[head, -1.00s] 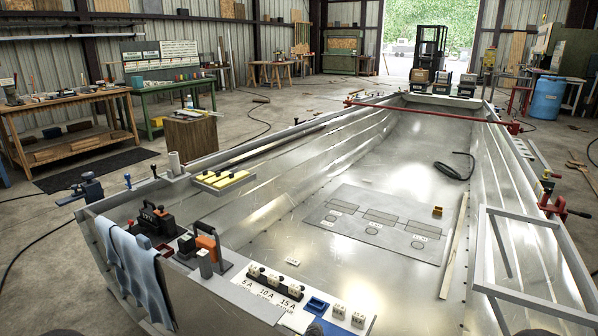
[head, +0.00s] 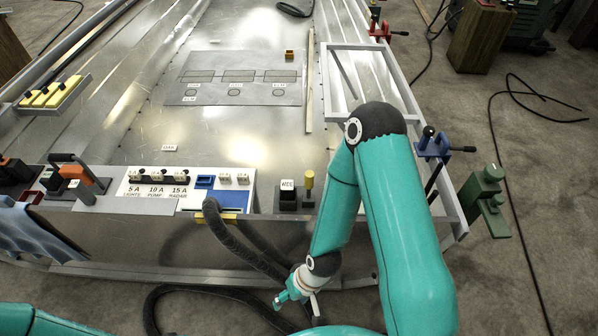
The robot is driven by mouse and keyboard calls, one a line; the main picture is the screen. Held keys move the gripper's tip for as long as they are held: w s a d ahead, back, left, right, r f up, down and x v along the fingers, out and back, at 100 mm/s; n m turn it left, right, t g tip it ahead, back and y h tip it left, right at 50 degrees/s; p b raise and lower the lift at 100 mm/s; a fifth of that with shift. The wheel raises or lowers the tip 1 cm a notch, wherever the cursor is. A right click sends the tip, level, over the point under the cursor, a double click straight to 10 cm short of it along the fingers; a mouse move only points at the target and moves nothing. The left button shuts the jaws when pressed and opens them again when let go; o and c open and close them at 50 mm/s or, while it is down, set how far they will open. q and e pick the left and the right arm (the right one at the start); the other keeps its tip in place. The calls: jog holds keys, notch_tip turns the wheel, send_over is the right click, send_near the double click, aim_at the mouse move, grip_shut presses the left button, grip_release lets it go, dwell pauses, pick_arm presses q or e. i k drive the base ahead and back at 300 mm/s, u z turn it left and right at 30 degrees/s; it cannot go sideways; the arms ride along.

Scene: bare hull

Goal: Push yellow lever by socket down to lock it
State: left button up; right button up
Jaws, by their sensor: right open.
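The yellow lever (head: 309,181) stands upright on the near rim of the hull, a little right of centre in the head view. My left gripper is out of view; only a teal part of my left arm shows at the lower left.
Green and blue clamps grip the right edge.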

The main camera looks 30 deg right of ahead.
aim_at(309, 177)
jog(key=u, duration=1.9)
jog(key=i, duration=0.1)
jog(key=z, duration=3)
jog(key=k, duration=0.45)
jog(key=z, duration=0.05)
jog(key=i, duration=0.5)
jog(key=u, duration=0.1)
